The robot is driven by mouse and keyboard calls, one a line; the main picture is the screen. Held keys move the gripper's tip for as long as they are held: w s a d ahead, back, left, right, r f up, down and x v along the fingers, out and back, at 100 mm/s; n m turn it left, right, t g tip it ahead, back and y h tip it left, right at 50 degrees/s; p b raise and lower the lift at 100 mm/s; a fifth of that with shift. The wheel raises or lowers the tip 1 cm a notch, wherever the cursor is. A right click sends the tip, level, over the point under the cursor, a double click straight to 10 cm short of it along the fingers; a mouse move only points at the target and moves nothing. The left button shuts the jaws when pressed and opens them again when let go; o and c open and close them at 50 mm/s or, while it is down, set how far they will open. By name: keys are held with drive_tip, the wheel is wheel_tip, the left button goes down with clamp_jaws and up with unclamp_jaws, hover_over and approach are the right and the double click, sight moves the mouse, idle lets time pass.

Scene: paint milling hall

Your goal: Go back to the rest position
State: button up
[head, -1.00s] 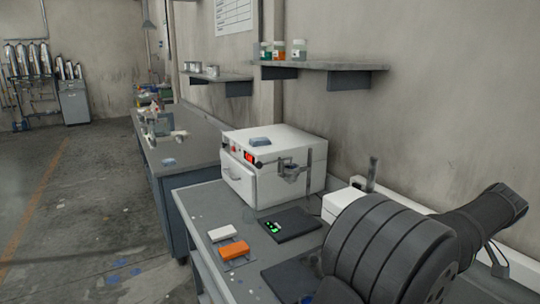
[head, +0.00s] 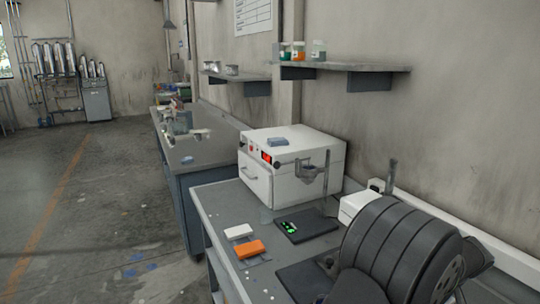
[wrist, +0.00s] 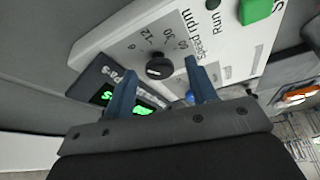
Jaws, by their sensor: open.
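My gripper (wrist: 158,72) shows in the wrist view with its two blue fingers spread apart and nothing held between them. Beyond the fingertips is a white control panel (wrist: 115,42) with a black speed knob (wrist: 159,68). The knob appears between the tips in the picture, but I cannot tell how far off it is. A green button (wrist: 258,10) marked near "Run" is at the top right. In the head view my gripper is out of sight; only dark links of my arm show at the lower right.
A white oven-like box (head: 292,165) stands on the grey bench (head: 222,205). In front are a dark pad with a green display (head: 305,225), a white block (head: 239,231) and an orange block (head: 250,249). A shelf (head: 345,67) with jars hangs above. Open floor lies left.

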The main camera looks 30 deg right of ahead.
drive_tip(key=m+h, duration=0.1)
drive_tip(key=m, duration=0.2)
drive_tip(key=m+g+h, duration=0.1)
drive_tip(key=m, duration=0.2)
drive_tip(key=shift+w+a, duration=0.15)
drive_tip(key=shift+a, duration=0.05)
drive_tip(key=shift+w+a+m+g+h, duration=0.1)
drive_tip(key=shift+m+g+h, duration=0.35)
drive_tip(key=shift+m, duration=1.1)
drive_tip(key=shift+w+m+g+h, duration=0.15)
drive_tip(key=shift+m+g, duration=0.5)
drive_tip(key=shift+m, duration=0.9)
drive_tip(key=shift+s, duration=0.1)
drive_tip(key=shift+s+n+t+y, duration=0.1)
drive_tip(key=shift+n+t+y, duration=0.25)
drive_tip(key=shift+n, duration=0.95)
drive_tip(key=shift+s+n+t+y, duration=0.2)
drive_tip(key=shift+n+t, duration=0.45)
drive_tip(key=shift+n, duration=1.05)
drive_tip(key=shift+w, duration=0.1)
